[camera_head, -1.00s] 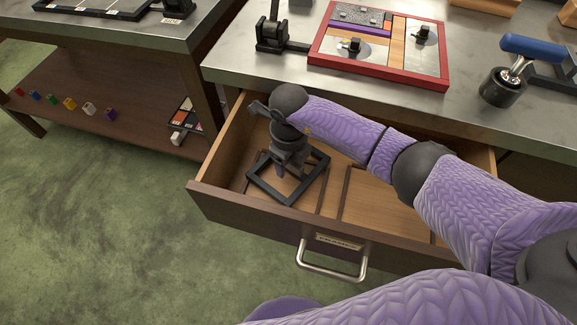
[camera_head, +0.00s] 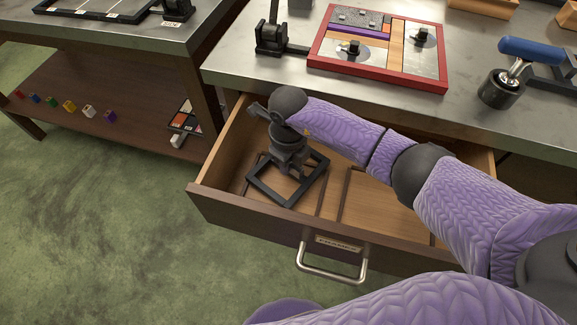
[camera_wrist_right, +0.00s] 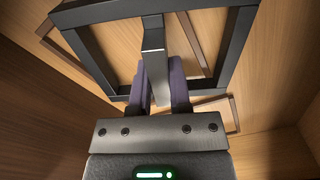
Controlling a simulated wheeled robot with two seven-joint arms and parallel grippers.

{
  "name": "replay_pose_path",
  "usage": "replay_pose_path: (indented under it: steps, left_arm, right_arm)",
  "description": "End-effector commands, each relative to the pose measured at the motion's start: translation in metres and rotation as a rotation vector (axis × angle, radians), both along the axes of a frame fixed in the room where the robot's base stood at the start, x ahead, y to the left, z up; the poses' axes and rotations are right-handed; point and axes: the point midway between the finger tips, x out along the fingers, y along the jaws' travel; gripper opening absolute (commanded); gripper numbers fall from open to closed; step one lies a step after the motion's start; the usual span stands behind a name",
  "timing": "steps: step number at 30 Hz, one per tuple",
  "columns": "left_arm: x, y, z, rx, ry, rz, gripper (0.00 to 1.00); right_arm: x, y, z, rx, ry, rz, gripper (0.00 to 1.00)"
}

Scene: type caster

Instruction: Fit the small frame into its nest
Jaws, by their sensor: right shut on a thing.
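The small frame (camera_head: 267,194) is a black open square. It is inside the open drawer, turned at an angle to the drawer's walls. My right gripper (camera_head: 290,172) points down into it. In the right wrist view the gripper's fingers (camera_wrist_right: 160,92) are shut on an upright tab of the frame (camera_wrist_right: 236,50). Thin brown strips on the drawer floor outline nests; the left nest (camera_head: 322,200) lies partly under the frame. Strips also show through and beside the frame in the wrist view (camera_wrist_right: 232,116). I cannot tell whether the frame touches the floor. My left gripper is out of view.
The drawer (camera_head: 270,228) has raised wooden walls close around the gripper and a metal handle (camera_head: 332,272). Its right compartment (camera_head: 385,205) looks empty. Above it, the bench holds a red-rimmed board (camera_head: 375,77), a black clamp (camera_head: 271,38) and a blue-handled tool (camera_head: 510,75).

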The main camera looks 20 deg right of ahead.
Motion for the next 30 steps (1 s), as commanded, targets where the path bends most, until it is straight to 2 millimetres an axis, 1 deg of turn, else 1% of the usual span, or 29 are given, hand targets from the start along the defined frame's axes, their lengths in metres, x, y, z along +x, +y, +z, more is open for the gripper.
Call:
replay_pose_path:
  steps: [25,28,30]
  left_arm:
    - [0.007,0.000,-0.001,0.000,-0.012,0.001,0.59]
    - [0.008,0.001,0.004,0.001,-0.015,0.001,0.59]
    - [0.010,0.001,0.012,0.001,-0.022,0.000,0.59]
  right_arm:
    - [0.001,0.000,0.002,0.001,-0.004,0.000,0.00]
    - [0.001,0.000,0.011,0.002,-0.006,0.000,0.00]
    - [0.002,0.000,0.026,0.002,-0.008,0.001,0.00]
